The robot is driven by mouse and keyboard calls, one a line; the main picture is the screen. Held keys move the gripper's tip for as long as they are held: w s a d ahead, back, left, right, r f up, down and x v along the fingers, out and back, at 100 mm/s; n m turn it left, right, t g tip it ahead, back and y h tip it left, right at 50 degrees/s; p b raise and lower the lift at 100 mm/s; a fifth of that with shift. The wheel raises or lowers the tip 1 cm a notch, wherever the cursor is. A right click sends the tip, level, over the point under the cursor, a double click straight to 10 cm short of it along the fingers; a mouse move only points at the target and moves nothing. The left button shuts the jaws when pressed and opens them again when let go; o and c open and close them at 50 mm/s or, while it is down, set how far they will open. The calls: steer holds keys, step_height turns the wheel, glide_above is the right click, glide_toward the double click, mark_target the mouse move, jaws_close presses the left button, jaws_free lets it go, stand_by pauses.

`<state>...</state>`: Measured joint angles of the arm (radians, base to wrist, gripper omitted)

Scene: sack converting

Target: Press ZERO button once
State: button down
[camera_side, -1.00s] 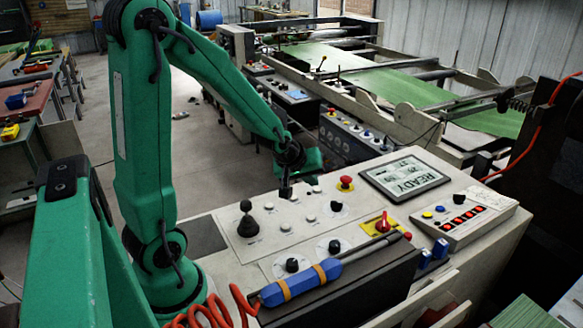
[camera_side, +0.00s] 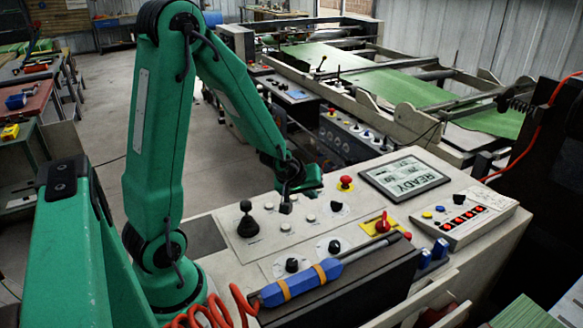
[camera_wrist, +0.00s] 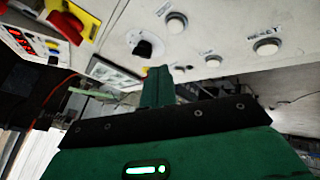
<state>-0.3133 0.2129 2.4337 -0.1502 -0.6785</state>
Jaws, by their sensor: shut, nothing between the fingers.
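The pale control panel (camera_side: 225,222) carries several small round white buttons, among them one (camera_side: 311,218) right of my gripper. In the wrist view, white buttons show at the top (camera_wrist: 177,22) and at the right (camera_wrist: 265,46), the latter apparently labelled RESET. The other labels are too small or blurred for me to tell which button is ZERO. My gripper (camera_side: 286,208) is shut and empty, pointing down close above the panel among the buttons. It also shows in the wrist view (camera_wrist: 159,72). I cannot tell whether its tip touches anything.
A black joystick (camera_side: 247,220) stands left of my gripper. A red mushroom button (camera_side: 345,183), a black knob (camera_side: 336,206) and a red switch on yellow (camera_side: 383,224) stand to the right. The display (camera_side: 404,177) reads READY. A blue-handled tool (camera_side: 300,286) lies along the front.

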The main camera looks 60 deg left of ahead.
mark_target(310, 218)
steer(key=shift+f, duration=2.2)
steer(key=shift+d+f, duration=0.15)
steer(key=shift+f, duration=0.7)
stand_by(1.6)
steer(key=shift+r, duration=0.85)
steer(key=shift+r, duration=0.1)
steer(key=shift+r, duration=2.4)
